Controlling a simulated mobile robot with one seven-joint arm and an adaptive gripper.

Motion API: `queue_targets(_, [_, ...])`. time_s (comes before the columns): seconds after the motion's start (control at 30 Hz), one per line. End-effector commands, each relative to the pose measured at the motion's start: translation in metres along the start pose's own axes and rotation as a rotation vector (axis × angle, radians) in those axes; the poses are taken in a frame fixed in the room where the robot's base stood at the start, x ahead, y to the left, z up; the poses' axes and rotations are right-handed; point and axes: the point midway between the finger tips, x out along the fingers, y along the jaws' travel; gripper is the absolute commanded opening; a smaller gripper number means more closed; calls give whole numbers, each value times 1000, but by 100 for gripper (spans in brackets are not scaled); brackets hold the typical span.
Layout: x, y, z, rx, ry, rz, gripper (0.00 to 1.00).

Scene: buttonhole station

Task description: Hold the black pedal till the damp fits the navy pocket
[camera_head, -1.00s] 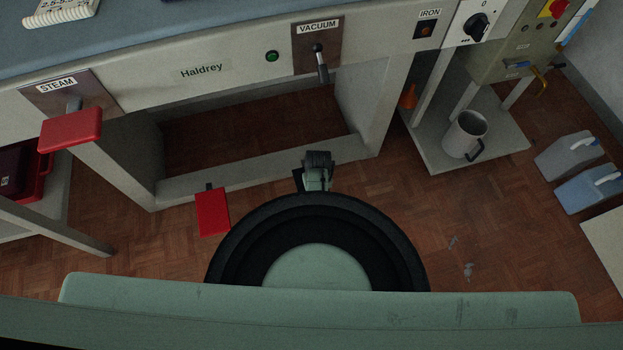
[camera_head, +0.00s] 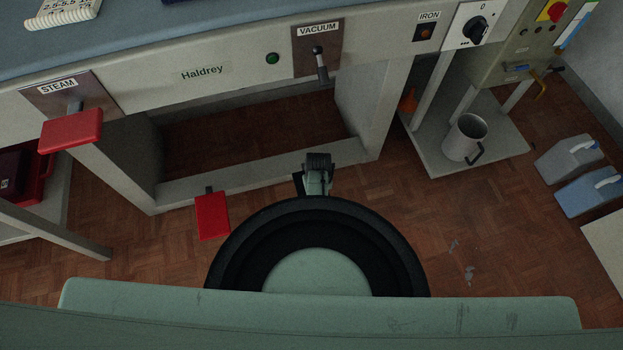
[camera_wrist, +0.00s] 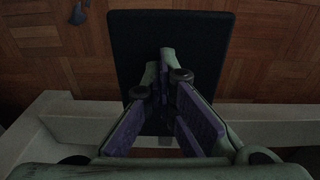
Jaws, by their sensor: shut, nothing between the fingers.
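The black pedal (camera_wrist: 205,30) is a flat dark plate that fills the upper middle of the wrist view. In the head view only a small dark edge of it (camera_head: 298,183) shows beside my gripper (camera_head: 317,163), low in front of the station. My gripper (camera_wrist: 167,55) is shut and empty, its purple-padded fingers overlapping the pedal in the wrist view. I cannot tell whether the fingertips touch it. A sliver of navy cloth (camera_head: 172,1) shows at the top edge of the head view; its pocket and any damp patch are out of frame.
A red pedal (camera_head: 212,217) is left of my gripper, and a red steam handle (camera_head: 72,130) is further left. The vacuum lever (camera_head: 320,65) hangs above, near a green lamp (camera_head: 272,59). A metal jug (camera_head: 464,138) stands on the low shelf at right. The frame's lower bar (camera_head: 240,172) is close behind.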

Motion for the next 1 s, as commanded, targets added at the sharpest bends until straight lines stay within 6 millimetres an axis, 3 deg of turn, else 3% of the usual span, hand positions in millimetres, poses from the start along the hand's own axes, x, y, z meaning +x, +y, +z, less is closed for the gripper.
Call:
queue_targets(0.03, [45,-9,29,2,-55,-18,0])
queue_targets(0.7, [-26,-8,23,1,-50,-17,0])
queue_targets(1.0, [-31,-7,21,0,-45,-15,0])
